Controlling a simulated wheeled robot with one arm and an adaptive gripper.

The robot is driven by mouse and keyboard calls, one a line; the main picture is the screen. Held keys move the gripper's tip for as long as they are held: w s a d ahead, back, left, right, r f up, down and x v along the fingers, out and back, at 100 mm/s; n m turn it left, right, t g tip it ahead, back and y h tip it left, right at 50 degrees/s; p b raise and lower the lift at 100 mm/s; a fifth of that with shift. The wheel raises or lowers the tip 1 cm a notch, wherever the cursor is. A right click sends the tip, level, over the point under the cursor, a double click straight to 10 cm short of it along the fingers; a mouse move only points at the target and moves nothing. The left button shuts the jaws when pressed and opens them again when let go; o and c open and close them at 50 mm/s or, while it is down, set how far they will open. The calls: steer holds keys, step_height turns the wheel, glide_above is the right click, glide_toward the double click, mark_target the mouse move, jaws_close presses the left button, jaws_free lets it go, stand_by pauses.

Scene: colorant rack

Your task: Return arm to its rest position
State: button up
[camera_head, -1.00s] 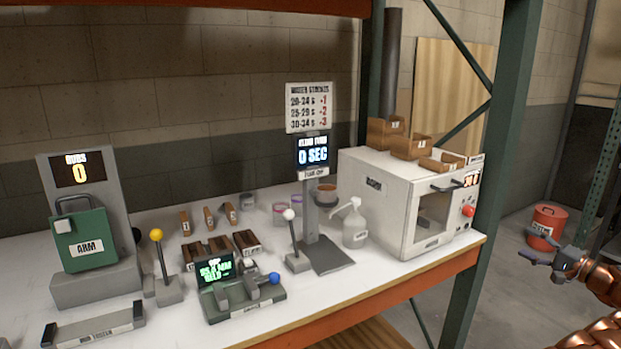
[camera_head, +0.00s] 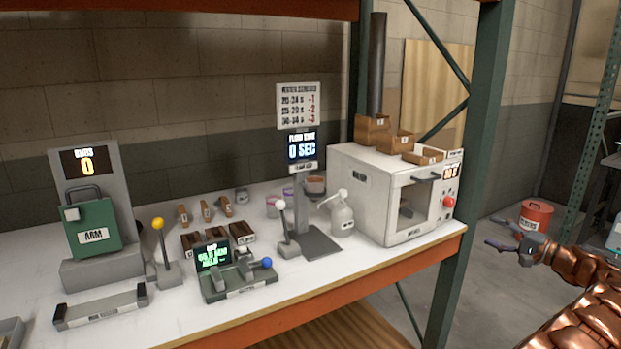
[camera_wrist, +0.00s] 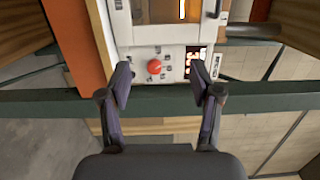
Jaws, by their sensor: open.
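My gripper (camera_head: 510,236) is at the right side of the head view, on my copper-coloured arm (camera_head: 590,268). It is off the end of the workbench (camera_head: 330,269), apart from everything on it. In the wrist view my gripper (camera_wrist: 164,88) shows two dark fingers spread apart with nothing between them. Beyond them is the front of the white oven-like machine (camera_wrist: 124,30), with a red round button (camera_wrist: 154,67). In the head view this white machine (camera_head: 375,190) stands at the bench's right end.
A green rack post (camera_head: 472,190) stands between the bench and my gripper. A red bucket (camera_head: 535,215) is on the floor behind my gripper. The bench holds a green box labelled ARM (camera_head: 95,228), a small display device (camera_head: 238,285) and a pump bottle (camera_head: 342,216).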

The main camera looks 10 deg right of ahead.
steer(key=w+a+r+n+g+y+p, duration=0.1)
steer(key=w+a+r+n+g+y, duration=0.15)
steer(key=a, duration=0.95)
steer(key=w+a+r+n+g+y, duration=0.1)
steer(key=w+a+r+g+y, duration=0.2)
steer(key=a, duration=1)
steer(key=s+a+r+n+g+h+p, duration=0.15)
steer(key=s+a+g, duration=0.3)
steer(key=a, duration=0.75)
steer(key=s+a+r+n+g, duration=0.1)
steer(key=s+a+n+g, duration=0.15)
steer(key=s+a, duration=0.6)
steer(key=s+a+f+n+g+h+p, duration=0.1)
steer(key=s+a+f+n+g+h, duration=0.3)
steer(key=s+a, duration=1)
steer(key=s+d+f+h, duration=0.2)
steer(key=s+d, duration=0.1)
steer(key=s, duration=0.4)
steer(key=s+d+f+n+g+h+p, duration=0.1)
steer(key=s+d+f+h, duration=0.1)
steer(key=s, duration=0.4)
steer(key=s+d+f+h, duration=0.2)
steer(key=s+d+h, duration=0.1)
steer(key=s, duration=0.4)
steer(key=shift+s+d+g+h, duration=0.3)
steer(key=shift+s+d+g, duration=0.05)
steer(key=shift+d, duration=0.55)
steer(key=shift+n, duration=0.25)
